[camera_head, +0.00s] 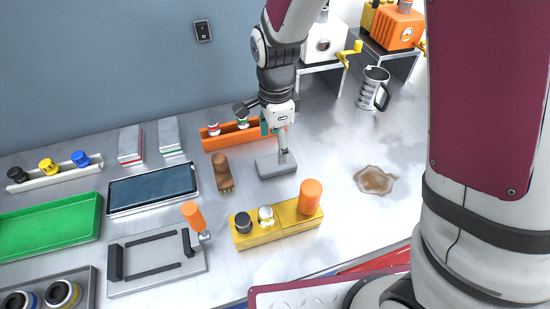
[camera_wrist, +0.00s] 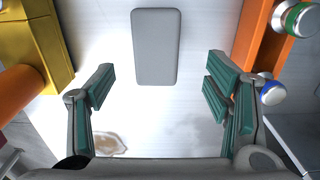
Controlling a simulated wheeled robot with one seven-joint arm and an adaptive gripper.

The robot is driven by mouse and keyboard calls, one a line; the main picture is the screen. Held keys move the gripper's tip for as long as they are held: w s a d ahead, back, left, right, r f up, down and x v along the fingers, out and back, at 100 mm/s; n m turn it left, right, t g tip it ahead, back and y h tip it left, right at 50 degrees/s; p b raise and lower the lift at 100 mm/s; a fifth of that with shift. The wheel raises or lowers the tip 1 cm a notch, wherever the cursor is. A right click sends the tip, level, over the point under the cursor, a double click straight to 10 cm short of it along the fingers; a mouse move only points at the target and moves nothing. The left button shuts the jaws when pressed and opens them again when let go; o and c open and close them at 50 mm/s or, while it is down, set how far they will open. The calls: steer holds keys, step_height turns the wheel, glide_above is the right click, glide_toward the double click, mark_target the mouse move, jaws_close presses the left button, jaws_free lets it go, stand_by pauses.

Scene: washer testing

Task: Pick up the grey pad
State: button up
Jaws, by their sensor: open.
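The grey pad (camera_head: 277,165) is a flat rounded block lying on the metal table in the middle of the head view. In the wrist view the grey pad (camera_wrist: 156,47) lies at the top centre, ahead of and between the open fingers. My gripper (camera_head: 275,137) hangs just above the pad in the head view and partly covers its far side. In the wrist view my gripper (camera_wrist: 158,90) shows its two green-padded fingers wide apart with nothing between them. I cannot tell the exact height of the fingertips over the pad.
An orange rack (camera_head: 222,140) with knobs stands close behind the pad. A yellow block (camera_head: 262,235) with knobs and an orange cylinder (camera_head: 311,195) stands in front. A brown brush (camera_head: 222,171) lies to the left. A brown stain (camera_head: 374,180) and a mug (camera_head: 372,89) are to the right.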

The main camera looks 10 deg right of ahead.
mark_target(276, 162)
steer(key=shift+s+f, duration=0.15)
steer(key=shift+f, duration=1.35)
steer(key=shift+s+f, duration=0.15)
steer(key=shift+f, duration=1.3)
steer(key=shift+c, duration=0.6)
steer(key=c, duration=0.9)
